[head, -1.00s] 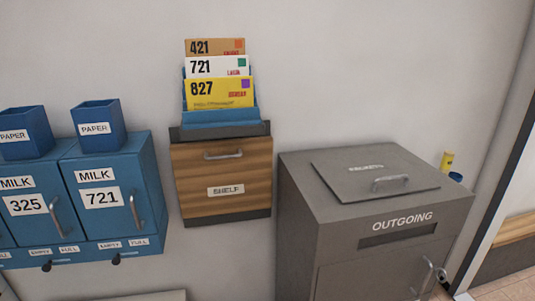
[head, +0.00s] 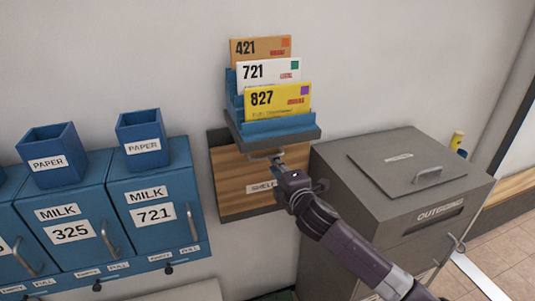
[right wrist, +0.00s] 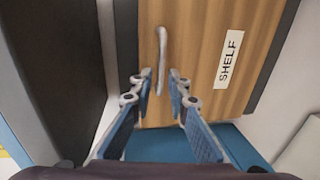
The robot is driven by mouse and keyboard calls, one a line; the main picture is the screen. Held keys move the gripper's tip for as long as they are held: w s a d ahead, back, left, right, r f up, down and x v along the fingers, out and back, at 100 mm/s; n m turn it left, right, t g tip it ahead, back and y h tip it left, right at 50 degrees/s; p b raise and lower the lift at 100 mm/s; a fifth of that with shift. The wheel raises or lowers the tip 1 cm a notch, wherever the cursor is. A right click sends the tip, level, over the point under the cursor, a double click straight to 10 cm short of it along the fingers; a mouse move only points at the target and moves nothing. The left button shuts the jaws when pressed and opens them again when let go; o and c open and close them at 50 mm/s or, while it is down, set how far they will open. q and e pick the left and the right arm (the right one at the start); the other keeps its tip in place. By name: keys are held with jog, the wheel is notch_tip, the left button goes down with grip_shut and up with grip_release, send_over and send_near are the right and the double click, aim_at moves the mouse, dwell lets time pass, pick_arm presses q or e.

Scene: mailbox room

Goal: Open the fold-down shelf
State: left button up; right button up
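The fold-down shelf is a wooden panel (head: 228,180) marked SHELF, upright against the wall in the head view. Its metal bar handle (head: 262,156) is near the panel's top. In the right wrist view the panel (right wrist: 205,50) fills the upper middle, with the handle (right wrist: 161,50) running lengthwise ahead of the fingers. My right gripper (head: 280,168) is in front of the panel, close to the handle, and hides part of the label. In the wrist view the gripper (right wrist: 161,78) is open, its fingertips on either side of the handle's near end; contact cannot be told. My left gripper is not in view.
A blue holder (head: 280,126) with envelopes sits above the panel. Blue milk boxes (head: 150,225) with paper bins (head: 140,140) are to the left. A grey OUTGOING box (head: 345,190) stands close on the right, beside my right arm.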

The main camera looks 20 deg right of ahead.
aim_at(266, 157)
jog(key=shift+w+a+f+p, duration=0.1)
jog(key=shift+w+f+p, duration=0.15)
jog(key=shift+w, duration=1)
jog(key=shift+w+a+f+p, duration=0.15)
jog(key=shift+w+f+p, duration=0.05)
jog(key=shift+w, duration=1)
jog(key=shift+w+a+f+p, duration=0.1)
jog(key=shift+w+f+p, duration=0.15)
jog(key=shift+w, duration=1)
jog(key=shift+c, duration=0.5)
grip_shut()
